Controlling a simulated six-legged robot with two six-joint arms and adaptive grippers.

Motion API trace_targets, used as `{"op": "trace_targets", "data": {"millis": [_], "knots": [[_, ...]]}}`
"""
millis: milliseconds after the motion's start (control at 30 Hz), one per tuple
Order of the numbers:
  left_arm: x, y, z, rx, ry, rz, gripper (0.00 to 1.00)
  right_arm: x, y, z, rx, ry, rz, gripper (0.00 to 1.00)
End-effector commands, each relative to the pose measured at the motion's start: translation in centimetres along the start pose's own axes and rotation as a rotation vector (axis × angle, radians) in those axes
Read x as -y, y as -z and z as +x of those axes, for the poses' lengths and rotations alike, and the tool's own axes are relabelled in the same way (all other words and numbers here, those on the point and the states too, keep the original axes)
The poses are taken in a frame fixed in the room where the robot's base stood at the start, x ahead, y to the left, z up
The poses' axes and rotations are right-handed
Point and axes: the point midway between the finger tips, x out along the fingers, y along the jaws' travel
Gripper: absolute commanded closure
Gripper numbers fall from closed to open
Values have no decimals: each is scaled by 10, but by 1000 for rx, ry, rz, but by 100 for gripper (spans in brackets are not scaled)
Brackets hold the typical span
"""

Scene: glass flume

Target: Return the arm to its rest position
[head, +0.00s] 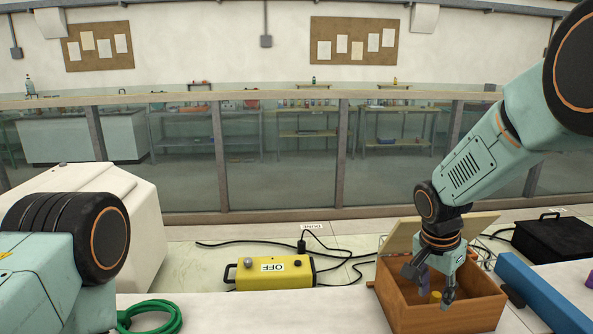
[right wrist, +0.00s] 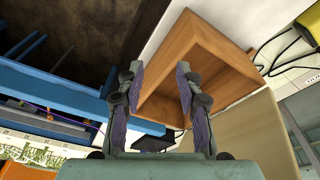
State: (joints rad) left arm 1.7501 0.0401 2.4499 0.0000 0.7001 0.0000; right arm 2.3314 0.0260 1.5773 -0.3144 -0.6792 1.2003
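My right gripper (head: 430,284) hangs from the right arm over the open wooden box (head: 440,318), its fingertips pointing down at or inside the box opening; the exact depth is hard to tell. Its fingers are spread. In the right wrist view, the right gripper (right wrist: 159,68) shows two fingers with purple pads, apart, with nothing held between them. The wooden box (right wrist: 205,55) lies just beyond the fingers there.
The box's lid (head: 474,224) stands raised behind the gripper. A blue beam (head: 540,292) lies right of the box, a black case (head: 552,240) behind it. A yellow box marked OFF (head: 275,273) with cables and a green hose coil (head: 150,317) are left. The white surface between is clear.

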Motion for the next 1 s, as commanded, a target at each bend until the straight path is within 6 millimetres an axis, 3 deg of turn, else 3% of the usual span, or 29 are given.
{"op": "trace_targets", "data": {"millis": [33,200,400,600,833,867,1000], "knots": [[0,0,0,0,0,0,52,-12,-22,30,39,-3,-65,64],[0,0,0,0,0,0,52,-52,-93,108,129,43,-285,64],[0,0,0,0,0,0,52,-127,-180,171,197,100,-526,64],[0,0,0,1,0,0,52,-205,-244,191,207,126,-730,64],[0,0,0,0,0,0,52,-279,-286,182,194,115,-928,64],[0,0,2,0,0,0,52,-286,-290,182,190,113,-949,64],[0,0,31,1,0,0,52,-277,-291,213,180,121,-941,64]]}}
